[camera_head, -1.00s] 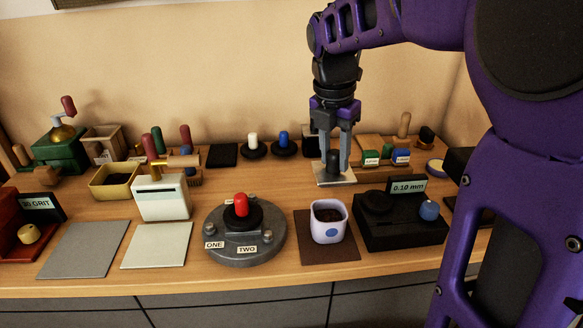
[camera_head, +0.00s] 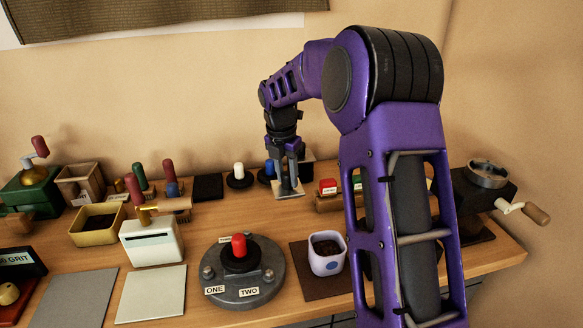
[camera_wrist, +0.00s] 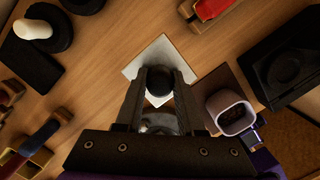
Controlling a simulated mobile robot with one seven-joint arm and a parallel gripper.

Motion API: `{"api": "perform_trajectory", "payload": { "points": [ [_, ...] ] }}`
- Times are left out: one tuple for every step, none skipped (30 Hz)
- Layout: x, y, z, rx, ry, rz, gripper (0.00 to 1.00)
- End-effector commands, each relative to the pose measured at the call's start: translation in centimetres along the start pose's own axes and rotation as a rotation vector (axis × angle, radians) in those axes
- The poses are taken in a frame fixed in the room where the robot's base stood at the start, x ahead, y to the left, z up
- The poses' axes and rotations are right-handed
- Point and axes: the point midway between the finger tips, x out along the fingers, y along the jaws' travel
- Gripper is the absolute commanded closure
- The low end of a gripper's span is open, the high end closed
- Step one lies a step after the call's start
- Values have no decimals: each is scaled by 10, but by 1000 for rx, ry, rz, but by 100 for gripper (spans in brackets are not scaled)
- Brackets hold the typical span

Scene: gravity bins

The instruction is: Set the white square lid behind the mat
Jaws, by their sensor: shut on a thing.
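The white square lid (camera_head: 289,194) has a dark knob, and my gripper (camera_head: 286,181) is shut on that knob from above. In the wrist view the lid (camera_wrist: 162,50) shows beneath the fingers (camera_wrist: 158,78), with the black knob between them. The lid looks level, at or just above the table; I cannot tell if it touches. The brown mat (camera_head: 313,291) lies nearer the front, with a lavender cup (camera_head: 327,265) of dark contents on it. The lid is behind the mat and a little left of it, apart from it.
A blue knob on a black disc (camera_head: 268,170) stands just left of the lid. A red block (camera_head: 327,187) is to its right. A round grey base with a red knob (camera_head: 243,285) stands left of the mat.

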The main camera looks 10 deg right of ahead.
Motion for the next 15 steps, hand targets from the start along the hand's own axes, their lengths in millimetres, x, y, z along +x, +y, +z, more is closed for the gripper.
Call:
{"api": "perform_trajectory", "payload": {
  "points": [
    [6, 4, 3, 0, 2, -2, 100],
    [9, 7, 5, 0, 1, -1, 100],
    [13, 9, 7, 0, 0, -1, 100],
    [15, 10, 8, 0, 0, -1, 100],
    [17, 12, 9, 0, -1, -1, 100],
    [19, 12, 10, 0, -1, -1, 100],
    [20, 13, 10, 0, -2, -1, 100],
    [20, 13, 10, 1, -2, -1, 100],
    [21, 14, 10, 1, -2, -1, 100],
    [21, 14, 10, 1, -2, 0, 100],
    [21, 14, 10, 1, -2, 0, 100],
    [21, 14, 10, 1, -2, 0, 100],
    [21, 14, 10, 1, -2, 0, 100],
    [21, 14, 10, 1, -2, 0, 100],
    [21, 14, 10, 1, -2, 0, 100]
  ]
}}
